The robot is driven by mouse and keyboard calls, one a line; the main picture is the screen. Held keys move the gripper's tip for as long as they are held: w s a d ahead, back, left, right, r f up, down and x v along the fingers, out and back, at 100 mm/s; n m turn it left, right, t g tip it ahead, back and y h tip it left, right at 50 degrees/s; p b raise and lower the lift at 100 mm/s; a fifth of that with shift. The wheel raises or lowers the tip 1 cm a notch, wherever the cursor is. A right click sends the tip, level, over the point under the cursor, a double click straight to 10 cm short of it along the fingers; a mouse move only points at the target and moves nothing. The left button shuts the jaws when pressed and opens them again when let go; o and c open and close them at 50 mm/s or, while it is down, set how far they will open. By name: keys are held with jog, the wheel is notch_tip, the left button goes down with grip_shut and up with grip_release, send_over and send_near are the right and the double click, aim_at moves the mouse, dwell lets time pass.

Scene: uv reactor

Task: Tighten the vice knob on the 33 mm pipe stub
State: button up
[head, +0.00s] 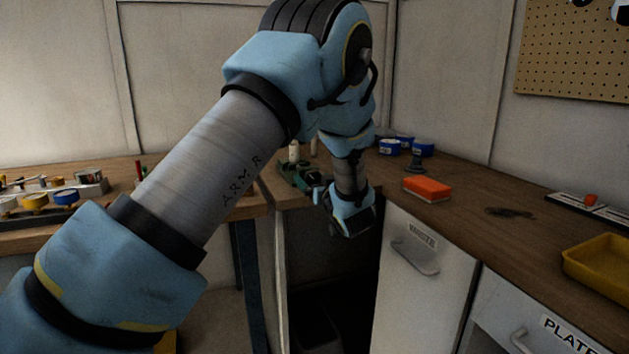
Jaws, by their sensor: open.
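A green vice (295,176) sits at the corner of the wooden worktop, left of my wrist. A pale upright piece (294,152) stands at the vice; I cannot tell whether it is the pipe stub. The vice knob cannot be made out, as my gripper and wrist cover the vice's near right side. My gripper (322,194) is at the near right end of the vice, with its dark fingers partly hidden and small. It is open; whether it touches the knob cannot be told.
An orange block (427,189) and blue-labelled tins (389,146) stand on the right worktop. A yellow tray (600,262) is at the right edge. Gauges and small parts (66,197) lie on the left bench. A cabinet (425,270) labelled "WASTE" stands below my wrist's right.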

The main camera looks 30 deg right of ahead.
jog(key=c, duration=1.3)
jog(key=shift+r+m+p, duration=0.15)
jog(key=shift+m+p, duration=0.55)
jog(key=shift+p, duration=0.05)
jog(key=shift+c, duration=0.3)
jog(key=shift+m, duration=0.6)
jog(key=o, duration=1.4)
jog(key=shift+c, duration=0.2)
jog(key=shift+s, duration=0.1)
jog(key=s+a+b, duration=0.1)
jog(key=s, duration=0.9)
jog(key=shift+s+a+b, duration=0.15)
jog(key=shift+s+b, duration=0.15)
